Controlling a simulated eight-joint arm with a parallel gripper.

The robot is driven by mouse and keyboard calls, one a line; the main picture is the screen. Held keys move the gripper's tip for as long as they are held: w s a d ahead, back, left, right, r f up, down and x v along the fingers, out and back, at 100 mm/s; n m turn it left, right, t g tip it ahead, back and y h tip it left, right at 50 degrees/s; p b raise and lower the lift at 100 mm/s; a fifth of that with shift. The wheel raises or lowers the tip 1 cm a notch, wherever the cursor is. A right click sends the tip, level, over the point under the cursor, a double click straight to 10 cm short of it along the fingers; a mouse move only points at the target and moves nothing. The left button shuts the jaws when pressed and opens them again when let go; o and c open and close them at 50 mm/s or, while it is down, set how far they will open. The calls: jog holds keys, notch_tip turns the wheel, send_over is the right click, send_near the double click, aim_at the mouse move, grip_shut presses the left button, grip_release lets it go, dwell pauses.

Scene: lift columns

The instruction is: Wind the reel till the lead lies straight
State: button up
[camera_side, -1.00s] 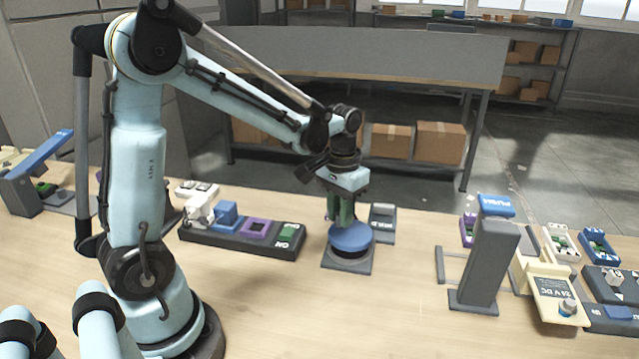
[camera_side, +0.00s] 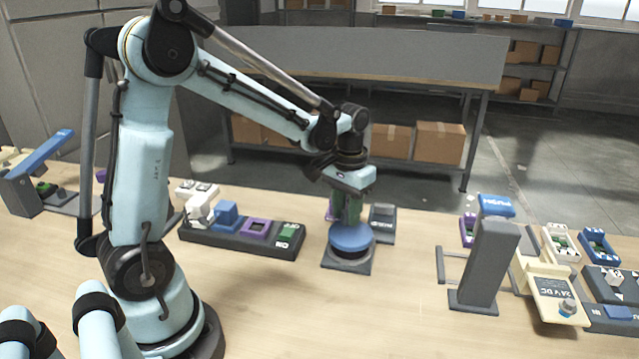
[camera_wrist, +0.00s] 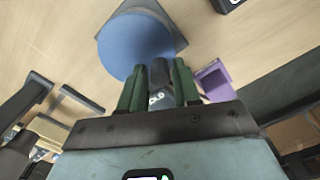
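The reel (camera_side: 351,239) is a round blue disc on a grey square base, standing on the bench in the middle of the side view. It shows in the wrist view (camera_wrist: 130,48) at the top, in front of my fingers. My gripper (camera_wrist: 160,72) has two green fingers. They stand close on both sides of a short dark grey post (camera_wrist: 160,70) at the reel's edge, and look shut on it. In the side view, my gripper (camera_side: 347,219) points down at the reel's back edge, and the post is hidden. I cannot make out the lead.
A dark tray (camera_side: 215,243) with blue, purple and green pieces lies to the left. A grey block (camera_side: 382,223) stands close behind the reel at right, and a purple piece (camera_wrist: 213,82) is near my fingers. A grey stand (camera_side: 485,265) rises farther right. The bench in front is clear.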

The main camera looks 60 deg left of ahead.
jog(key=shift+o, duration=1)
jog(key=shift+r, duration=0.1)
jog(key=shift+r, duration=2.95)
jog(key=s+d+m+t, duration=0.3)
jog(key=s+d+t, duration=0.4)
jog(key=s, duration=0.2)
jog(key=shift+d+r, duration=0.25)
jog(key=shift+r, duration=0.15)
